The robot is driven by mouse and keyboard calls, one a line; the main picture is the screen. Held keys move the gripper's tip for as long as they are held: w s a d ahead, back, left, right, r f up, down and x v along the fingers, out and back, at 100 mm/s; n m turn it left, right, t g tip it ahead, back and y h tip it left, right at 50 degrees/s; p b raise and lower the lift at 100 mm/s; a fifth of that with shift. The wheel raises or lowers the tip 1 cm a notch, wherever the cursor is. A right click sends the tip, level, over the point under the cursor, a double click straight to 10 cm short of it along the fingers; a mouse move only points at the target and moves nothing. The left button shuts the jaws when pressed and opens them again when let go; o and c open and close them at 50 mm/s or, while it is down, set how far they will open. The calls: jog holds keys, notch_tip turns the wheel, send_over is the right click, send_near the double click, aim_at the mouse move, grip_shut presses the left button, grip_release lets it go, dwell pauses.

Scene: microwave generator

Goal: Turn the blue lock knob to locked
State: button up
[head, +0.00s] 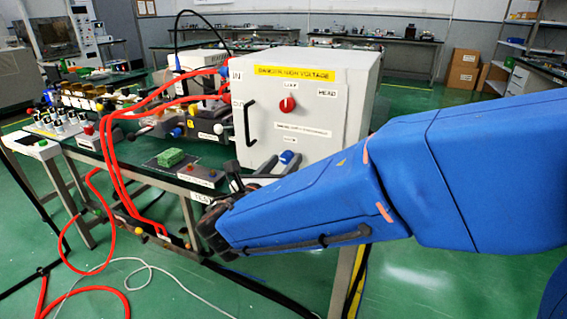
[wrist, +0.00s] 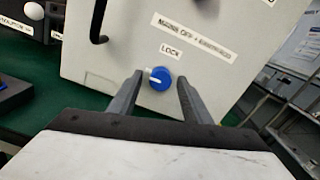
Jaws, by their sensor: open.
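The blue lock knob (wrist: 161,80) is on the lower front of a white high-voltage cabinet (wrist: 225,88), below a LOCK label (wrist: 171,51). Its white pointer points left and slightly up in the wrist view. The knob also shows in the head view (head: 287,157), low on the cabinet front. My gripper (head: 262,168) is open in front of the cabinet. In the wrist view its two fingers appear on either side of the knob, with a gap on each side. Whether the fingertips reach the knob's depth I cannot tell.
A red knob (head: 288,105) and a black handle (head: 249,123) are on the same cabinet front. Red hoses (head: 118,150) run along the left.

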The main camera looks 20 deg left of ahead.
jog(key=shift+c, duration=0.2)
jog(key=c, duration=1)
jog(key=shift+m, duration=0.4)
jog(key=m, duration=0.3)
jog(key=shift+m, duration=0.4)
jog(key=m, duration=1.3)
jog(key=shift+m, duration=0.3)
